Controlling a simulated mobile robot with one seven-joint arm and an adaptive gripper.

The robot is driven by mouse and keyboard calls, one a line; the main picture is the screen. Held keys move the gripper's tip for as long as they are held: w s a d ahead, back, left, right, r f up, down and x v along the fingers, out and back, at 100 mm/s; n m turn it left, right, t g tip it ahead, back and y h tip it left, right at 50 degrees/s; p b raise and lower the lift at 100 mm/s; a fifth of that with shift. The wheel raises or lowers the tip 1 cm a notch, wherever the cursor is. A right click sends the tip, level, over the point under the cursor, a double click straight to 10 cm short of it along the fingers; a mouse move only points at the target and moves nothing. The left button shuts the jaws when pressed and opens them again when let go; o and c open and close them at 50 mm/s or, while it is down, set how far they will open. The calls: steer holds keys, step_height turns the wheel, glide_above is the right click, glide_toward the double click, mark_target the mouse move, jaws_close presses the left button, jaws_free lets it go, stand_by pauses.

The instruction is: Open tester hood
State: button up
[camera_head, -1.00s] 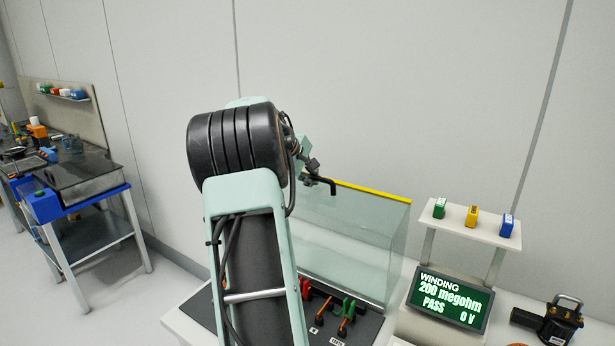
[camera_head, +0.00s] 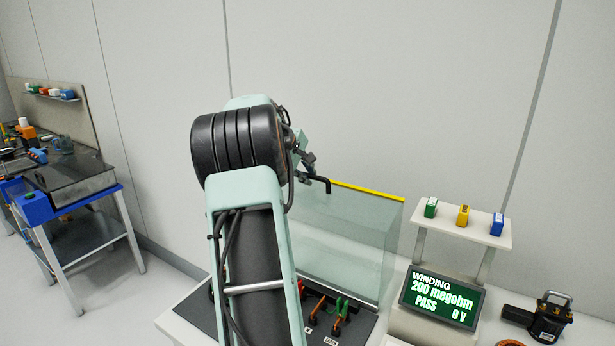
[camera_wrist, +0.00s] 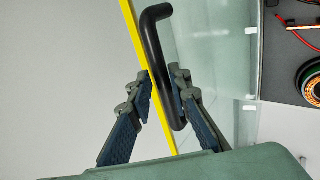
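The tester hood (camera_head: 345,245) is a clear, pale green panel with a yellow top edge (camera_head: 370,192). It stands raised at the back of the dark tester base. Its black bent handle (camera_head: 326,184) is at the upper left of the hood, beside my gripper (camera_head: 305,165), which is partly hidden by my arm. In the wrist view the handle (camera_wrist: 158,60) runs down between the two fingers of my gripper (camera_wrist: 163,85). A narrow gap shows between the left finger and the handle. The right finger is very close to the handle; contact cannot be told.
Red and green clamps (camera_head: 338,312) lie on the base. A display (camera_head: 441,297) reading PASS stands right, below a shelf (camera_head: 463,224) of small coloured blocks. A black handled device (camera_head: 545,318) sits far right. A blue-edged bench (camera_head: 75,200) stands left.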

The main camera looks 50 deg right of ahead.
steer(key=shift+f, duration=0.15)
steer(key=v, duration=1.2)
steer(key=shift+w, duration=0.1)
stand_by(0.3)
